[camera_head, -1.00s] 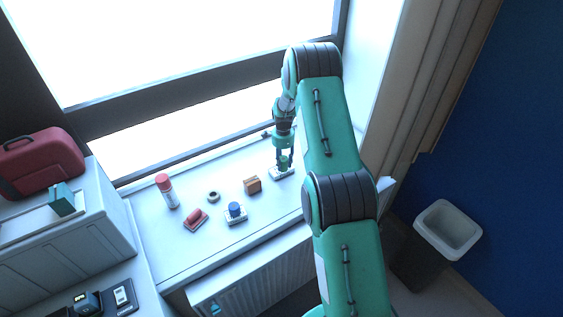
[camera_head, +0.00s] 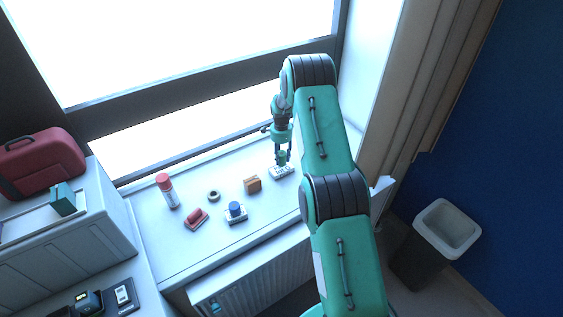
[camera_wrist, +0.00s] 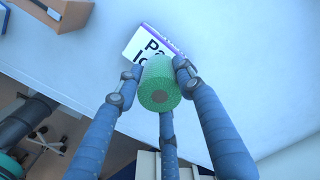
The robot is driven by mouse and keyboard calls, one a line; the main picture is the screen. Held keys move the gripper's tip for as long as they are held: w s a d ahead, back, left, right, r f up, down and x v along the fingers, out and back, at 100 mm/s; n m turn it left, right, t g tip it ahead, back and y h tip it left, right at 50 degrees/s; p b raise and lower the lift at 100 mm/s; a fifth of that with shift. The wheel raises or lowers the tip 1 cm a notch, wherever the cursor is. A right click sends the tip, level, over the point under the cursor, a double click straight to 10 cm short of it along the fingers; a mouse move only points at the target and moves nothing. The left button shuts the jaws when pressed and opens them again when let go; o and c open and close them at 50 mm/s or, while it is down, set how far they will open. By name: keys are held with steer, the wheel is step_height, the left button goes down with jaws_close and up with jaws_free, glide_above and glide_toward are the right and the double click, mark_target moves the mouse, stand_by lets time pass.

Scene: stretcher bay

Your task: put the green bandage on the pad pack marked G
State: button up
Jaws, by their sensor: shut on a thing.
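The green bandage (camera_wrist: 160,85) is a textured roll between the fingers of my gripper (camera_wrist: 155,88) in the wrist view. In the head view my gripper (camera_head: 282,160) points down with the green bandage (camera_head: 282,156) in it, over a white pad pack (camera_head: 281,172) near the window. The pad pack (camera_wrist: 143,43) shows dark print and a purple edge in the wrist view, partly hidden by the bandage. Its marking cannot be read in full; no G shows. The bandage seems a little above the pack; I cannot tell the exact gap.
On the sill stand a brown block (camera_head: 252,184), a grey ring (camera_head: 213,196), a red-capped can (camera_head: 167,190), a blue roll (camera_head: 235,208) on a white pack and a red item (camera_head: 196,217) on another pack. A bin (camera_head: 447,230) stands at the right.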

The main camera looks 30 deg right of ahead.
mark_target(281, 161)
steer(key=shift+f, duration=1.5)
steer(key=shift+f, duration=0.2)
steer(key=o, duration=1.2)
steer(key=shift+c, duration=0.2)
steer(key=shift+r, duration=0.1)
steer(key=shift+r+p, duration=0.15)
steer(key=shift+p, duration=0.15)
steer(key=shift+w+r+b, duration=0.1)
steer(key=shift+r+b, duration=0.75)
steer(key=shift+r, duration=5.15)
steer(key=shift+r, duration=0.1)
